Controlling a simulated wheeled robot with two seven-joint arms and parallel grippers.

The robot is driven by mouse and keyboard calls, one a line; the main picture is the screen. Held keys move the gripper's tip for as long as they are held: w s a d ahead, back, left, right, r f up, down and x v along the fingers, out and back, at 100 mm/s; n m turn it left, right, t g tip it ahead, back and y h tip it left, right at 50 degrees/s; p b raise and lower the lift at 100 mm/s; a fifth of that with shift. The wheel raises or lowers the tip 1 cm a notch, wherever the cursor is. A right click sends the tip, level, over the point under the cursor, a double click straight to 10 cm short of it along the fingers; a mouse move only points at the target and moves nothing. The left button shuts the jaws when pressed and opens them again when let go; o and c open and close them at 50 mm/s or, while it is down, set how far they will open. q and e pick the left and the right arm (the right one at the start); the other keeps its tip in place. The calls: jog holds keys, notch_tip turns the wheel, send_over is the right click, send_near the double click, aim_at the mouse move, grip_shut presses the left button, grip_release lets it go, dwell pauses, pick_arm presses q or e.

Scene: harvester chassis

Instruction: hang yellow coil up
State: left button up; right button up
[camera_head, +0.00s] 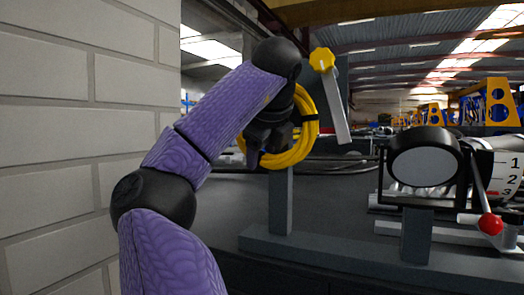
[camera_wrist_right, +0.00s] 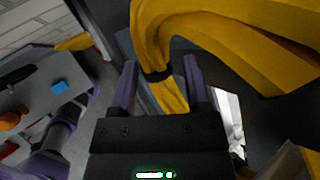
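The yellow coil (camera_head: 304,140) is a looped bundle hanging upright in front of a grey post in the head view, partly hidden by my right gripper (camera_head: 268,145). In the right wrist view the coil (camera_wrist_right: 240,45) fills the upper right, and a black tie wraps one strand. That strand runs down between the spread purple fingers of my right gripper (camera_wrist_right: 160,75), with a gap at the left finger. Contact with the right finger is unclear. What bears the coil's weight is hidden. My left gripper is not in view.
A grey lever with a yellow knob (camera_head: 322,60) stands right beside the coil. A black-rimmed cylinder (camera_head: 424,164) and a red-knobbed lever (camera_head: 490,223) are farther right. A white block wall (camera_head: 50,130) is close on the left.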

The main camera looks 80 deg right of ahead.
jog(key=shift+o, duration=0.9)
jog(key=shift+a, duration=0.1)
